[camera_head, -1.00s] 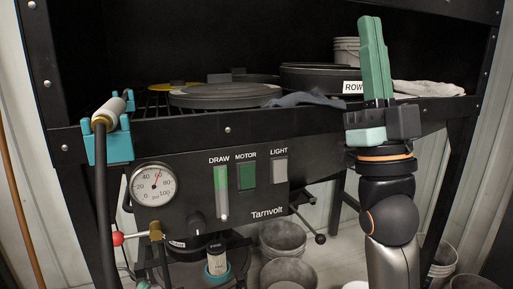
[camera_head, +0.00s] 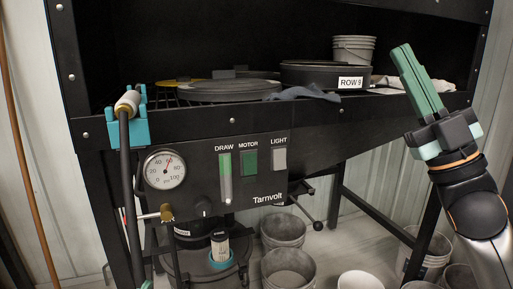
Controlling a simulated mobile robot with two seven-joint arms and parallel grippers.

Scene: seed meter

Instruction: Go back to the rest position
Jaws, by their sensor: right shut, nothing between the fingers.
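My right gripper (camera_head: 420,82) is at the right of the head view, pointing up and leaning left. Its green fingers are together with nothing between them. It is apart from the black seed meter stand (camera_head: 330,142), in front of the shelf's right end. My left gripper is not in view.
A hose (camera_head: 127,180) hangs in a teal holder (camera_head: 139,128). Discs (camera_head: 225,92), a ROW 9 drum (camera_head: 318,77) and a cloth (camera_head: 302,93) lie on the shelf. Several buckets (camera_head: 288,268) stand below.

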